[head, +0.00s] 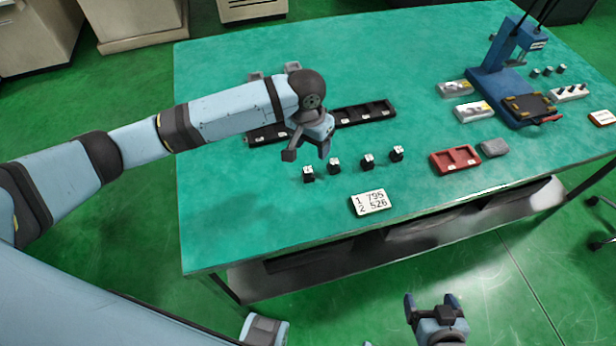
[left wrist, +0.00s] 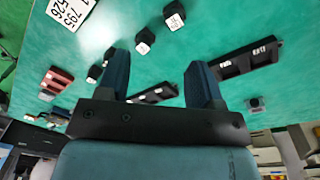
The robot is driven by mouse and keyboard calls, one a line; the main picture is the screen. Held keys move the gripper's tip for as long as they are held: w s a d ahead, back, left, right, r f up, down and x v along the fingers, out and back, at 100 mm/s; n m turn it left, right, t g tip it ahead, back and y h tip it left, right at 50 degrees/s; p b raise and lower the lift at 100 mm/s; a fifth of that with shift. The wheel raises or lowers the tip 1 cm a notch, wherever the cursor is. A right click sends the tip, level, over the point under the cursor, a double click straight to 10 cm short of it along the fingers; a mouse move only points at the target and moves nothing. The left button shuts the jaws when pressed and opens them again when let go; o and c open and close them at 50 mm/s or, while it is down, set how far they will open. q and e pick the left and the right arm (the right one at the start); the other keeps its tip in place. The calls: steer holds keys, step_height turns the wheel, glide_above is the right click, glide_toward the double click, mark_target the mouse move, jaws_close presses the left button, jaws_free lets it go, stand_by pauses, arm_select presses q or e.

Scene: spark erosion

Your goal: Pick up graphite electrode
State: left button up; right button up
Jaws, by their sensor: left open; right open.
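Several small black graphite electrodes with white labelled tops stand in a row on the green table: the leftmost electrode (head: 308,174), a second (head: 334,166), a third (head: 367,161) and a fourth (head: 397,153). My left gripper (head: 308,154) is open and empty, above the table just behind the two leftmost electrodes. In the left wrist view its two fingers (left wrist: 160,78) are spread with nothing between them, and labelled electrodes (left wrist: 174,20) (left wrist: 143,43) stand beyond them. My right gripper (head: 432,302) is open and empty, in front of the table's near edge.
A number card (head: 370,202) lies in front of the electrodes. A dark compartment tray (head: 365,114) lies behind them, partly hidden by my left arm. A red tray (head: 455,160), a grey block (head: 494,148) and a blue press (head: 497,82) stand to the right.

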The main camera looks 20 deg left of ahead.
arm_select(q)
steer(key=a, duration=0.1)
glide_above(308, 170)
steer(key=shift+y, duration=0.4)
steer(key=f, duration=0.7)
steer(key=shift+s+a, duration=0.15)
steer(key=shift+s, duration=0.1)
steer(key=f, duration=0.5)
steer(key=shift+w+f, duration=0.3)
steer(key=c, duration=1)
